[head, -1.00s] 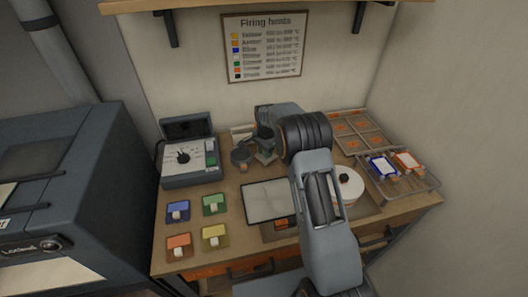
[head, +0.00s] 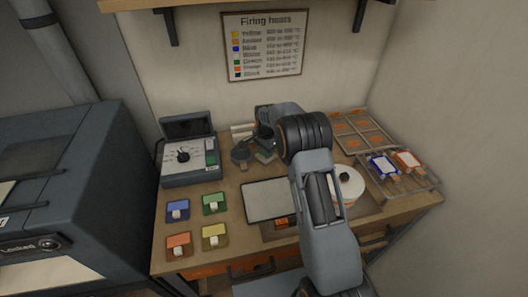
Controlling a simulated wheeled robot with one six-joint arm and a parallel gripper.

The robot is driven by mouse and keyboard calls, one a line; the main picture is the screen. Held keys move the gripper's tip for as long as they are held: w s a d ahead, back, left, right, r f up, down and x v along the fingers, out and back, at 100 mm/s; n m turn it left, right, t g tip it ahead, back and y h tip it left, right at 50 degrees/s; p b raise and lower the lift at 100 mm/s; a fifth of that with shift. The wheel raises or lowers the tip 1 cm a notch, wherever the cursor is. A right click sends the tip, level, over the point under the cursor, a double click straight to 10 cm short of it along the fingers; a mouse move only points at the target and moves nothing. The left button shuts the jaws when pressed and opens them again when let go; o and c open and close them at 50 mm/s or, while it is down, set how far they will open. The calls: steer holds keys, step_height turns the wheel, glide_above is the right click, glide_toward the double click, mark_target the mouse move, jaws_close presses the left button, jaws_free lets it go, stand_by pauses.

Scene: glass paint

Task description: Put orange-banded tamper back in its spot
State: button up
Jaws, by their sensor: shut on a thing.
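My gripper (head: 264,141) is at the back of the bench, left of my bent arm and pointing down. Its jaws are shut on a small dark thing, mostly hidden by the gripper. I take it to be the orange-banded tamper, but no orange band can be made out. A pale greenish block (head: 266,156) lies just below the jaws; whether the held thing touches it, I cannot tell. A round dark grey piece (head: 241,154) stands just left of the gripper.
A white panel (head: 266,202) lies mid-bench. A white disc (head: 350,180), a wire rack (head: 420,183) and orange tiles (head: 360,128) are right. A kiln (head: 60,170) stands left.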

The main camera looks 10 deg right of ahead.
steer(key=o, duration=0.9)
